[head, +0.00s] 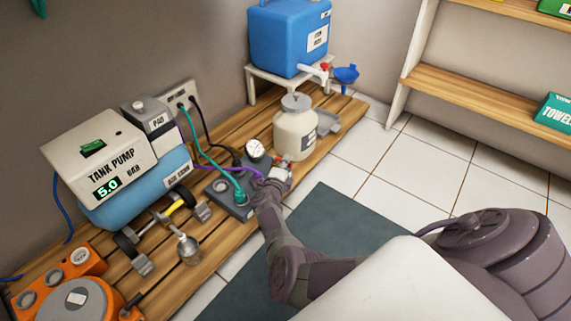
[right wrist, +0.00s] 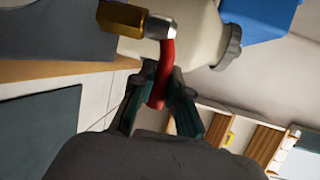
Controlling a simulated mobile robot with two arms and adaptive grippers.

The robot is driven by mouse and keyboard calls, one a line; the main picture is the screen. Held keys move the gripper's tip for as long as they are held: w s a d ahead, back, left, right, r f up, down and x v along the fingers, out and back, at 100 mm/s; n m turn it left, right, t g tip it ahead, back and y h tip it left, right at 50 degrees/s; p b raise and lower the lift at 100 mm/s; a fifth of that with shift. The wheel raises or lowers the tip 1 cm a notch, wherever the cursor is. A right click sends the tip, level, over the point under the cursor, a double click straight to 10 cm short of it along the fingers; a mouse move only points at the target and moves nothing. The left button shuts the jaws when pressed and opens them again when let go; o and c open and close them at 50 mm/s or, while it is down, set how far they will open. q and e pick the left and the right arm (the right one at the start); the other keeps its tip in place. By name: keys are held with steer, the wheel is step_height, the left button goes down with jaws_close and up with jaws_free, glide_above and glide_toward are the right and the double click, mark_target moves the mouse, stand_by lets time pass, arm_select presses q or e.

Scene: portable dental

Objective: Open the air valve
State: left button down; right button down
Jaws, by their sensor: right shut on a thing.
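The air valve's red handle (right wrist: 161,78) hangs from a brass and silver fitting (right wrist: 137,22) in the right wrist view. My right gripper (right wrist: 160,92) is shut on the red handle, with one green-grey finger on each side of it. In the head view my right gripper (head: 275,177) is at the valve, beside a dark grey block with a pressure gauge (head: 255,149) and a purple hose. A bit of red (head: 281,164) shows just past the fingers. The fingers and wrist hide most of the valve there. My left gripper is not in view.
A cream bottle (head: 294,135) stands close behind the valve. A tank pump (head: 100,158) reading 5.0 and green, purple and black hoses are to the left. A blue water container (head: 283,40) stands at the back.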

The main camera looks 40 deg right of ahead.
steer(key=shift+s+d, duration=0.1)
steer(key=c, duration=1.1)
jaws_free()
steer(key=shift+f, duration=0.1)
steer(key=shift+c, duration=0.2)
